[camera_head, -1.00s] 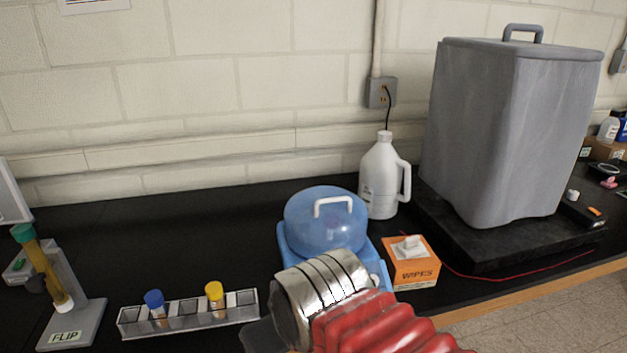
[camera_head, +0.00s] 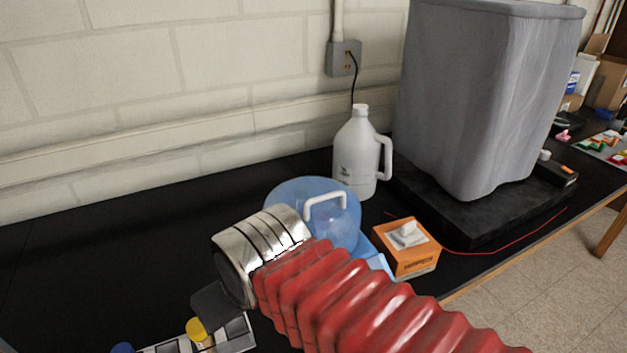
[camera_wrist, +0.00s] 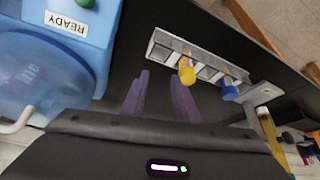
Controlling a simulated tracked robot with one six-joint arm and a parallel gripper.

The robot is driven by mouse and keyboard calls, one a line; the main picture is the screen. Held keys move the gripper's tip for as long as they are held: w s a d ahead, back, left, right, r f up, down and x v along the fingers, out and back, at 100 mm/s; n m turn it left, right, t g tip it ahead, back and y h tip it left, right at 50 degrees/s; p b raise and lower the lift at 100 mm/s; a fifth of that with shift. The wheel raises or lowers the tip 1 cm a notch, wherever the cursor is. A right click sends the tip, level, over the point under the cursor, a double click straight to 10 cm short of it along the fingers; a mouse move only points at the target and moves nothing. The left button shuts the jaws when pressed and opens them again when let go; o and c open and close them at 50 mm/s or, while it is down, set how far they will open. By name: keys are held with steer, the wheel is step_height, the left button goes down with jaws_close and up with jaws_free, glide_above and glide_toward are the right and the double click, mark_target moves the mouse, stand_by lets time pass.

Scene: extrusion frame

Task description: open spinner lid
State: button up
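The spinner has a light-blue body (camera_head: 378,262) and a translucent blue domed lid (camera_head: 345,228) with a white handle (camera_head: 325,201). The lid sits down on the body. My arm hides much of the spinner's front in the head view. In the wrist view the body (camera_wrist: 88,22), with a READY label and a green button, is at upper left. The lid (camera_wrist: 28,72) and handle (camera_wrist: 14,124) are at the left edge. My gripper (camera_wrist: 159,82) is open and empty, its two purple fingers apart, beside the spinner. The fingers are hidden in the head view.
A tube rack (camera_wrist: 205,65) with yellow-capped and blue-capped tubes lies near the fingers. A white jug (camera_head: 357,160) stands behind the spinner, and an orange wipes box (camera_head: 408,262) to its right. The bench at left is clear.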

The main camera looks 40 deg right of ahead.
stand_by(0.3)
step_height(320, 180, up, 24)
steer(key=m+g, duration=0.3)
steer(key=m, duration=1.8)
glide_above(326, 198)
steer(key=s, duration=0.3)
steer(key=shift+w+a+h, duration=0.2)
steer(key=shift+a+h, duration=0.1)
steer(key=shift+a, duration=0.1)
steer(key=x, duration=1.3)
steer(key=shift+s+f, duration=0.15)
steer(key=shift+f, duration=0.3)
steer(key=shift+c, duration=0.4)
jaws_close()
